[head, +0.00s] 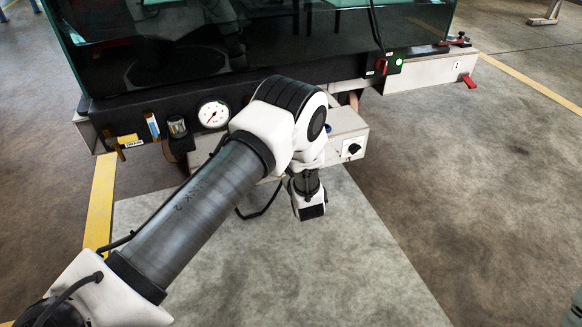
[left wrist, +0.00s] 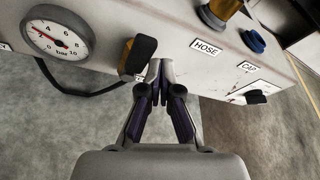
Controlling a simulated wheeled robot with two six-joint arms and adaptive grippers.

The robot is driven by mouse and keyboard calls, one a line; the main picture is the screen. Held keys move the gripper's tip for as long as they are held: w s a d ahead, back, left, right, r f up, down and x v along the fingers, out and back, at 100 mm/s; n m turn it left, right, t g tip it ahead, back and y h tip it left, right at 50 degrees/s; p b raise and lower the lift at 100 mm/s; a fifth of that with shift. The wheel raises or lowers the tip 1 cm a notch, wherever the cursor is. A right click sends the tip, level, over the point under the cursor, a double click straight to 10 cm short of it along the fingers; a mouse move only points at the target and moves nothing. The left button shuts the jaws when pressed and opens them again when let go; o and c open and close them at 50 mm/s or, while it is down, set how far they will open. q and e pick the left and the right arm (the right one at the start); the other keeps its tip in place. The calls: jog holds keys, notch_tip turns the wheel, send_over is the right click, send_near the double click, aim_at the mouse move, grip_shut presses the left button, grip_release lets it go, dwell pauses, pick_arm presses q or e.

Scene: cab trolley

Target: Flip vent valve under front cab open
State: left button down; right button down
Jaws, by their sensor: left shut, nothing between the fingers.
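In the left wrist view, a lever with a black grip and an orange-yellow part (left wrist: 140,52) sticks out of a pale panel (left wrist: 190,62). A small label beneath it is mostly hidden, so I cannot read whether it is the vent valve. My left gripper (left wrist: 160,66) is shut and empty. Its fingertips are just right of the black grip; I cannot tell whether they touch it. In the head view my left arm covers much of the white box (head: 345,135) under the cab, and the lever is hidden there.
A pressure gauge (left wrist: 58,40) is left of the lever. A brass fitting marked HOSE (left wrist: 222,10), a blue cap (left wrist: 253,40) and a black knob (left wrist: 257,97) are right. The floor in front is clear.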

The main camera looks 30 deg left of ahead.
pick_arm(q)
jog(key=shift+s+a, duration=0.25)
jog(key=shift+a, duration=0.05)
pick_arm(e)
jog(key=shift+r, duration=0.1)
